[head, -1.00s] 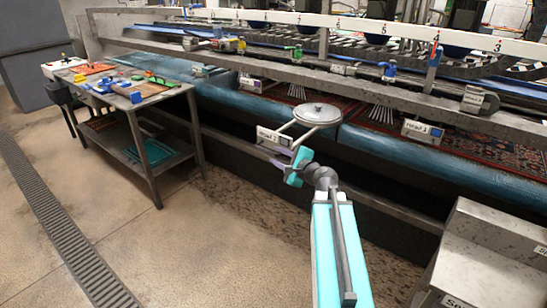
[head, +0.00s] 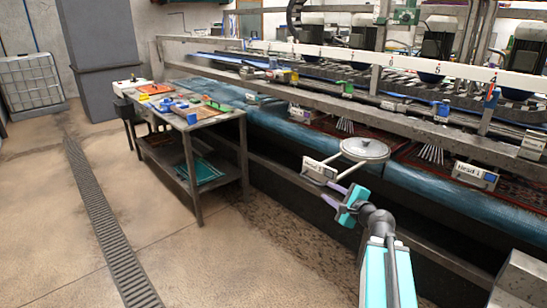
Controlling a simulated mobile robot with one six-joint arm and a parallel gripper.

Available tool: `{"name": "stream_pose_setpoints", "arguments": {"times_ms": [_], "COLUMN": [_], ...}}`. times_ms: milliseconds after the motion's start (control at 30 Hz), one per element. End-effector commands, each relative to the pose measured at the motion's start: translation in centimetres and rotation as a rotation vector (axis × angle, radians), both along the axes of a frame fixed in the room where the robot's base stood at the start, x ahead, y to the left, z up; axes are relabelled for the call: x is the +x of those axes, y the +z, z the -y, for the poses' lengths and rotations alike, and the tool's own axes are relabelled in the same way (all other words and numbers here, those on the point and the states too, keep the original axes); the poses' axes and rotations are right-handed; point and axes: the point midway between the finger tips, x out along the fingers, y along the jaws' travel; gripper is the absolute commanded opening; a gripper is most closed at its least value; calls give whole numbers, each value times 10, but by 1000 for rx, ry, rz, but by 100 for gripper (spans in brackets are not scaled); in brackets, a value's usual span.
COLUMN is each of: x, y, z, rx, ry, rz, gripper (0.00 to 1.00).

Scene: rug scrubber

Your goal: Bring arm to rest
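My gripper (head: 342,198) shows in the head view at the end of my teal and grey arm. Its two pale purple fingers are spread apart, with nothing visible between them. It is in front of the blue-edged machine bed (head: 290,135), just below a round grey disc (head: 364,149) and a small white label plate (head: 319,170) in the picture. I cannot tell whether the fingertips touch the plate. The arm reaches forward from the lower right.
A metal table (head: 190,122) with several coloured tools stands at left. A grey rail (head: 400,110) runs along the machine. A grey metal box (head: 522,278) stands at lower right. A floor drain (head: 105,220) crosses the open floor at left. A caged white tank (head: 32,83) stands far left.

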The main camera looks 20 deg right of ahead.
Motion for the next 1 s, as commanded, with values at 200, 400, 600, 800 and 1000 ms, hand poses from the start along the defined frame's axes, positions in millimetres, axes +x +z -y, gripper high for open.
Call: {"name": "stream_pose_setpoints", "arguments": {"times_ms": [200, 400, 600, 800, 1000], "x": [6, 14, 12, -5, -36], "y": [-7, -53, -117, -187, -258], "z": [-18, -66, -121, -174, -224], "rx": [5, 35, 50, 21, -52], "ry": [26, 90, 166, 258, 379], "rz": [-7, -64, -155, -269, -389], "gripper": [29, 29, 29, 29, 29]}}
